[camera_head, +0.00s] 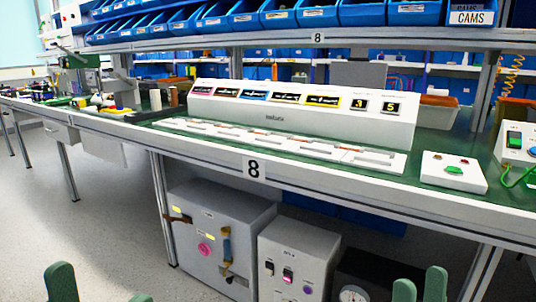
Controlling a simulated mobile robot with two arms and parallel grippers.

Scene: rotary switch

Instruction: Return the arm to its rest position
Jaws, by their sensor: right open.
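My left gripper (100,288) shows at the bottom left edge as two green fingertips set well apart, with nothing between them. My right gripper (420,287) shows at the bottom right as two green fingertips with a gap between them, empty. Both are low in front of the workbench and appear to touch nothing; the rest of each arm is out of the picture. Under the bench stands a grey cabinet (205,222) with a pink round button (206,249), a blue and yellow handle (227,246) and a small dark knob (228,270). Which part is the rotary switch, I cannot tell.
The workbench edge (330,188) crosses the view, with a white sloped console (290,120) on top. A white button box (453,172) sits at the right. A smaller grey box (297,258) and a dark box with a gauge stand below. Floor (90,235) at left is clear.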

